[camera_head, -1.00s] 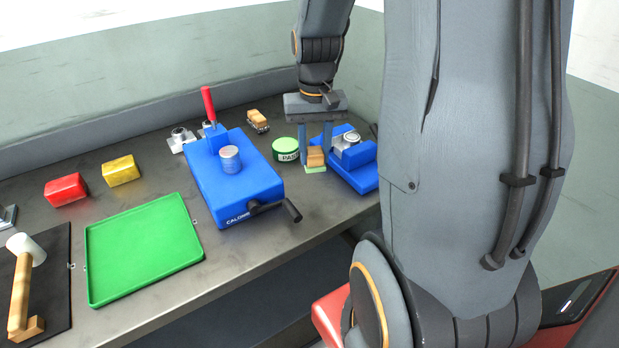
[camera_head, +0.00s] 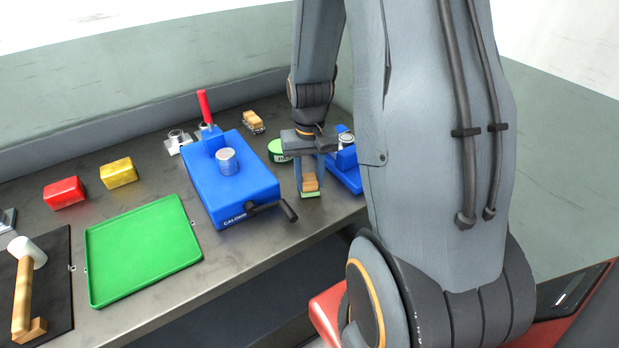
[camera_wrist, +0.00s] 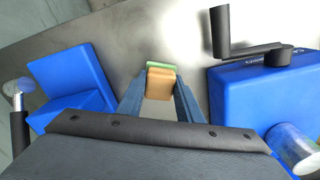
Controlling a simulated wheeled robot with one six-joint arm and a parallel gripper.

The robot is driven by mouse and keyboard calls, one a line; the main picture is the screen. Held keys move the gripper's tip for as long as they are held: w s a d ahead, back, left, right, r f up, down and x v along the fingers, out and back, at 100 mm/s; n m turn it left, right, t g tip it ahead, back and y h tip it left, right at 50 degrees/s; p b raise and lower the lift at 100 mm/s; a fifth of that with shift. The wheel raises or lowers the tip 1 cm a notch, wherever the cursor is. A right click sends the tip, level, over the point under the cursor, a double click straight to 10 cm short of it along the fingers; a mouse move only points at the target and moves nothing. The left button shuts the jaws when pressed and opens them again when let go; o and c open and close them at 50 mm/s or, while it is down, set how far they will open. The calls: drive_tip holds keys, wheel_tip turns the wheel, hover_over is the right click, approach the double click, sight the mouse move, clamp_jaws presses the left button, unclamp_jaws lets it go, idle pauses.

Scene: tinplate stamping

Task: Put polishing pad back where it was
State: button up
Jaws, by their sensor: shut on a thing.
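The polishing pad (camera_head: 310,184) is a small wooden block with a light green underside. My gripper (camera_head: 310,182) is shut on its wooden part, between the large blue press and the smaller blue device. In the wrist view the pad (camera_wrist: 160,84) sits between the two fingers, its green layer showing at the far edge. It is over the bench near the front edge; I cannot tell whether it touches the bench.
A blue press (camera_head: 240,190) with a black crank (camera_head: 272,209) stands just left of my gripper. A smaller blue device (camera_head: 345,172) is on the right, a green tin (camera_head: 278,151) behind. A green tray (camera_head: 142,250) and red (camera_head: 64,193) and yellow blocks (camera_head: 118,172) lie left.

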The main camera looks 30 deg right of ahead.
sight(309, 178)
drive_tip(key=o, duration=1)
drive_tip(key=shift+f, duration=0.1)
wheel_tip(309, 178, up, 12)
drive_tip(key=b, duration=0.3)
drive_tip(key=s+a+f+n, duration=0.1)
drive_tip(key=s+a, duration=0.1)
drive_tip(key=a, duration=0.2)
drive_tip(key=s+a+f+n+t, duration=0.1)
drive_tip(key=s+a, duration=0.2)
drive_tip(key=a, duration=0.1)
drive_tip(key=s+a+f+n, duration=0.2)
drive_tip(key=a, duration=0.2)
drive_tip(key=shift+s+a, duration=0.2)
drive_tip(key=shift+a, duration=0.2)
